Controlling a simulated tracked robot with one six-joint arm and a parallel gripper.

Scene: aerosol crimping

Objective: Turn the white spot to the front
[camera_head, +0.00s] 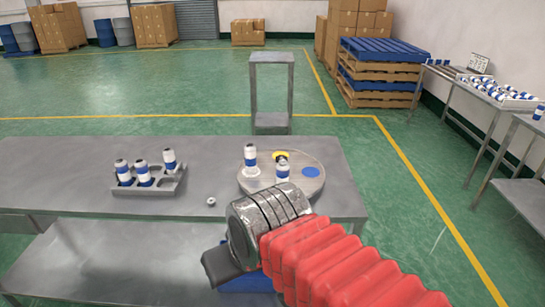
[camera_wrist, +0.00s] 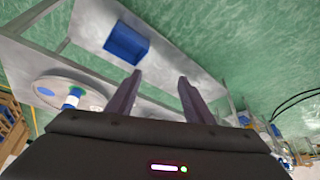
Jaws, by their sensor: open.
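A round grey turntable (camera_head: 257,184) sits at the right end of the metal table. A blue spot (camera_head: 311,172) lies on its right side and a yellow spot (camera_head: 280,154) at its back. I cannot make out a white spot. Two white-and-blue cans stand at the turntable: one at the left (camera_head: 250,158) and one near the middle (camera_head: 283,173). The turntable also shows at the left of the wrist view (camera_wrist: 48,80), with its blue spot and a can (camera_wrist: 72,98). My gripper (camera_wrist: 160,75) is open and empty, in front of the table and apart from the turntable.
A grey rack (camera_head: 150,186) with several cans stands left on the table. A small pale part (camera_head: 211,201) lies between rack and turntable. A blue bin (camera_wrist: 127,42) sits on the lower shelf. A grey stand (camera_head: 271,90) is behind the table.

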